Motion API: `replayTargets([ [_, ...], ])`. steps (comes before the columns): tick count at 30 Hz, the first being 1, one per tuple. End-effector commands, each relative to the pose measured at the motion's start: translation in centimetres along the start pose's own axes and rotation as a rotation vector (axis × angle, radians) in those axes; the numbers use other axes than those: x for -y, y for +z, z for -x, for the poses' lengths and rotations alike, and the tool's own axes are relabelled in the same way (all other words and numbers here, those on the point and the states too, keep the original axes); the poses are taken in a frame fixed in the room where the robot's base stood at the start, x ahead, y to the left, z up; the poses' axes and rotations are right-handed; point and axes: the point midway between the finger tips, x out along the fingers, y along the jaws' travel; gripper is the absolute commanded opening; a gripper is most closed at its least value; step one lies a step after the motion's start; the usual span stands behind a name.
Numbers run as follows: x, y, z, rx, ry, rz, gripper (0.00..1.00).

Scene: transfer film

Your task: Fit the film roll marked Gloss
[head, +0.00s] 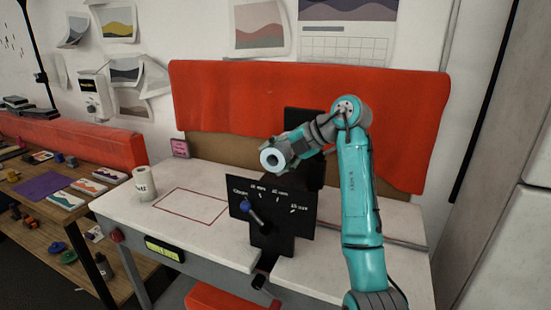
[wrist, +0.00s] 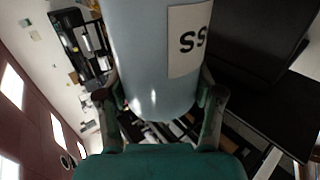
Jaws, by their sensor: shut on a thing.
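My gripper (head: 288,152) is shut on a pale film roll (head: 271,160), held in the air in front of the black machine's upright. The roll's round end with its dark core hole faces the head camera. In the wrist view the roll (wrist: 150,55) lies between both fingers, and its white label (wrist: 188,42) shows the letters "SS"; the rest of the label is hidden. A black machine (head: 268,238) with a marked dial panel and a blue-knobbed lever stands on the white table. A second white roll (head: 143,183) with a dark-lettered label stands upright at the table's left.
A red-outlined rectangle (head: 192,206) on the white table (head: 175,178) is empty. A red panel (head: 240,105) stands along the back. A pink sign (head: 180,148) is at the back left. A cluttered wooden shelf (head: 30,190) is at far left.

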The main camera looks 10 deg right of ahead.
Motion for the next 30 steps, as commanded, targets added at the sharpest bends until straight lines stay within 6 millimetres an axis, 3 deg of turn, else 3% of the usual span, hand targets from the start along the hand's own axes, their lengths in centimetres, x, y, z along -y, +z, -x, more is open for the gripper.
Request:
replayTargets([
  [14,-0.1,0.1,0.1,0.001,0.001,0.001,0.15],
  [30,-0.1,1.6,0.1,0.001,0.001,0.001,0.15],
])
